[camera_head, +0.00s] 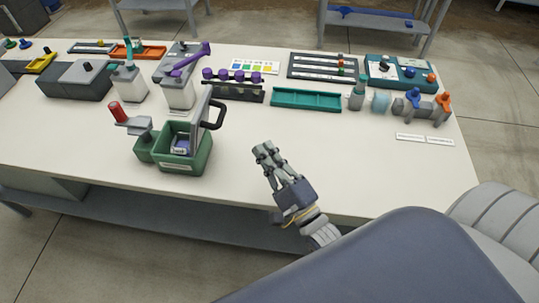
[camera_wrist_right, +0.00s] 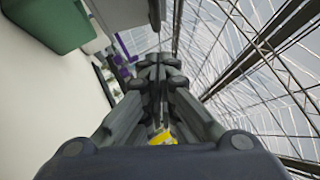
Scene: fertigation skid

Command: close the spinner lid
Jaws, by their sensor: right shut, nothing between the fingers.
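The spinner (camera_head: 183,161) is a green box near the front left of the table, with a grey part inside. Its grey lid (camera_head: 199,112) stands raised and open, with a black loop handle (camera_head: 215,114) on its right side. A smaller green part with a grey arm and a red knob (camera_head: 117,110) adjoins it on the left. My right gripper (camera_head: 264,149) is shut and empty, to the right of the spinner and apart from it. In the right wrist view the gripper (camera_wrist_right: 159,62) shows closed fingers, with the green box (camera_wrist_right: 50,22) at upper left. My left gripper is not in view.
Small bottles and valves (camera_head: 412,103) stand at the right. The table front between spinner and right gripper is clear.

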